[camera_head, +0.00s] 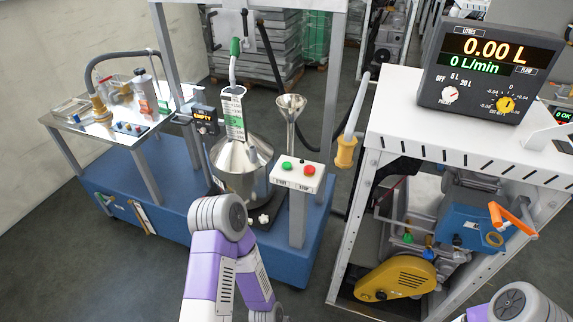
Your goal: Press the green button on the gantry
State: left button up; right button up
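The green button (286,166) is a small round cap on the left side of a white control box (297,178). A red button (308,170) sits beside it on the right. The box tops a grey post at the front of the blue gantry base (160,215). The labels below the buttons look like START and STOP. My purple and white arm rises from the bottom centre, left of the post, and another of my arm links shows at the bottom right. Neither gripper can be seen, and nothing covers the buttons.
A steel vessel (240,180) with a conical top and a funnel (290,110) stand behind the control box. A white bench with a meter (485,70) reading 0.00 L is at right. A side table (75,125) holds bottles.

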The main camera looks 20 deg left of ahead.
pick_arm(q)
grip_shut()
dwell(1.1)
